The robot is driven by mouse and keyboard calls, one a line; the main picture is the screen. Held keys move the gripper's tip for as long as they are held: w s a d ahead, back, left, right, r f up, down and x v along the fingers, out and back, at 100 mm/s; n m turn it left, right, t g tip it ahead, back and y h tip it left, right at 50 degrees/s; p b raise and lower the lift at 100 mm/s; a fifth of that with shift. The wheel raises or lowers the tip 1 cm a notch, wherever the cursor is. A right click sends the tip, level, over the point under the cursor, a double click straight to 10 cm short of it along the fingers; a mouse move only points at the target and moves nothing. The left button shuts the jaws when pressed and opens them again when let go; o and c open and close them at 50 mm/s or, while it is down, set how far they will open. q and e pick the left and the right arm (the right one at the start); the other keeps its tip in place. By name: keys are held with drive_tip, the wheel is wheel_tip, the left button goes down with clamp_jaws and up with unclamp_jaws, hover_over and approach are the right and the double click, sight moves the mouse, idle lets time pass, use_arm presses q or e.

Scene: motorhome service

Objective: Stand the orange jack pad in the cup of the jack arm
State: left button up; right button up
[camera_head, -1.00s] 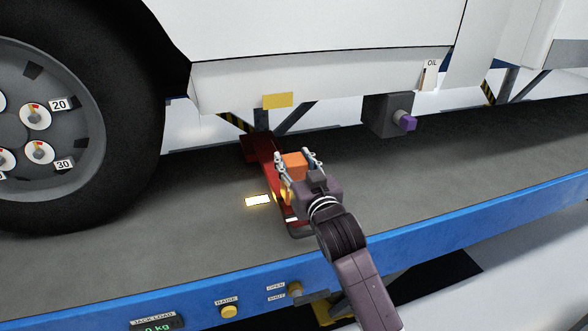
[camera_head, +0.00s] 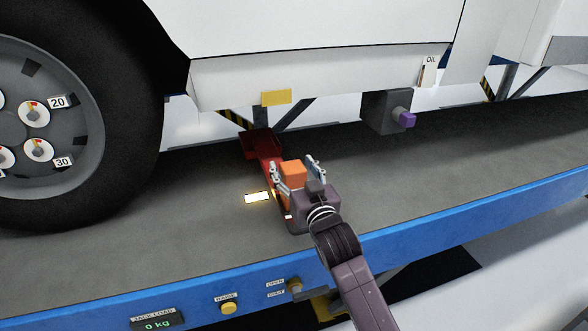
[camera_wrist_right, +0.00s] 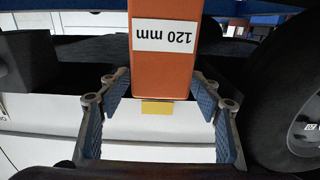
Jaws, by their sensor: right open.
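The orange jack pad (camera_head: 293,170) is a block with a "120 mm" label, which reads upside down in the right wrist view (camera_wrist_right: 162,75). In the head view it appears over or beside the lower part of the red jack arm (camera_head: 263,148). My right gripper (camera_head: 292,164) is open, with one finger on each side of the pad. In the right wrist view the fingers (camera_wrist_right: 157,92) stand apart from the pad, with gaps at both sides. The pad's underside is hidden, and I cannot make out the cup clearly. My left gripper is not in view.
A large wheel (camera_head: 60,120) stands at the left. The white vehicle body (camera_head: 320,45) hangs over the jack, with a yellow plate (camera_head: 276,97) below its edge. A dark box with a purple plug (camera_head: 405,119) is at right. The blue rail (camera_head: 460,216) runs along the front.

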drive_tip(key=shift+r, duration=0.1)
drive_tip(key=b+v, duration=0.1)
drive_tip(key=v, duration=1.1)
drive_tip(key=shift+b, duration=0.4)
